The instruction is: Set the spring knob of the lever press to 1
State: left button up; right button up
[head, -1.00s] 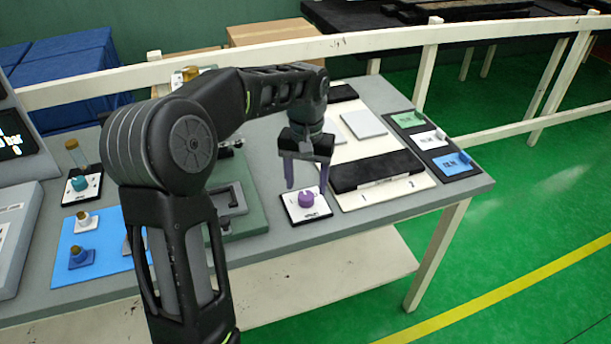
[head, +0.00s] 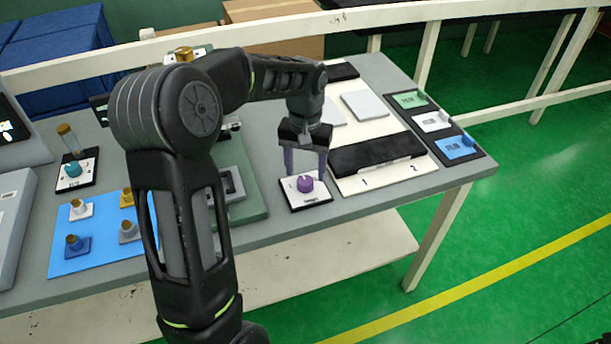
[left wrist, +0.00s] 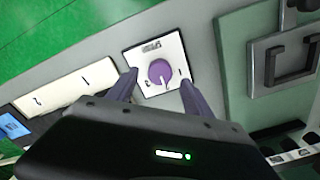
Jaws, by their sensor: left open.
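A purple knob (head: 305,184) sits on a small white plate with a dark edge (head: 313,198) near the front of the table. In the left wrist view the knob (left wrist: 160,72) shows a pale mark toward its lower side, and the plate has printed marks around it, too small to read surely. My left gripper (head: 306,172) is open above the plate, its two purple fingers on either side of the knob. In the left wrist view the fingertips (left wrist: 158,80) show apart from the knob. I cannot tell their exact height. My right gripper is not in view.
A green press base (head: 250,205) stands left of the plate, partly behind my arm. A white board (head: 400,180) marked 1 and 2 with a black block lies to the right. A teal knob (head: 73,169) and a blue mat (head: 95,262) with several small parts lie at left.

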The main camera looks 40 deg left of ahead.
aim_at(305, 180)
pick_arm(q)
jog(key=shift+f, duration=1.8)
grip_shut()
